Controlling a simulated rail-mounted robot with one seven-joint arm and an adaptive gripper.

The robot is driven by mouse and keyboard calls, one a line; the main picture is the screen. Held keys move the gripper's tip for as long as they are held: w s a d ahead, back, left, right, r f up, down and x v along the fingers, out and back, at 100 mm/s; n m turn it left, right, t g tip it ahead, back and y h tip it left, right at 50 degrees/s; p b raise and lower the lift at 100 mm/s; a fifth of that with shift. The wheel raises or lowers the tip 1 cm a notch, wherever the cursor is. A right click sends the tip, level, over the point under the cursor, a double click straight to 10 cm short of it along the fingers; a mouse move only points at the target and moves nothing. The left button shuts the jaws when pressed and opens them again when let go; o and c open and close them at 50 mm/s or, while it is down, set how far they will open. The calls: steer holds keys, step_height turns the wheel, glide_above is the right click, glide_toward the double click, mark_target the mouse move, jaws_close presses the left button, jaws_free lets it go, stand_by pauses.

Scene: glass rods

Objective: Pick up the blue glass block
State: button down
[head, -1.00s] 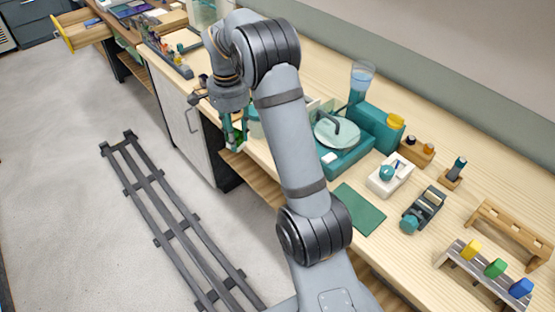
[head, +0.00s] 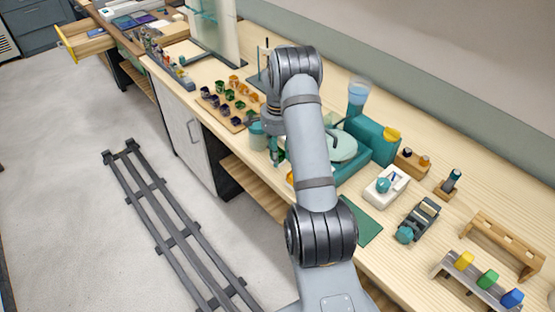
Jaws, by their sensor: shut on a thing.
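A blue block (head: 512,298) sits at the right end of the grey rack (head: 444,268) at lower right, beside a green block (head: 488,279) and a yellow block (head: 465,259). A small blue thing (head: 96,32) also lies in the open drawer (head: 68,46) at far upper left. I cannot tell which of these is glass. My gripper (head: 277,157) is at the bench's front edge, far from both, partly hidden by my arm. It is shut on a small, dark green-looking piece (head: 281,155), hard to make out.
A wooden tray (head: 236,129) of dark, green and orange pieces lies left of my gripper. A teal machine (head: 372,138), a green mat (head: 362,226) and a wooden rack (head: 502,240) are to the right. The floor rail (head: 170,215) is clear.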

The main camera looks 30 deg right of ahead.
step_height(320, 180, down, 3)
steer(key=shift+f+p, duration=0.15)
steer(key=shift+p, duration=0.5)
steer(key=shift+f, duration=0.2)
steer(key=shift+f+b, duration=0.2)
steer(key=shift+b, duration=0.1)
steer(key=c, duration=1.3)
jaws_free()
steer(key=shift+r, duration=0.15)
step_height(320, 180, up, 12)
steer(key=shift+r+b, duration=0.1)
steer(key=shift+b, duration=0.55)
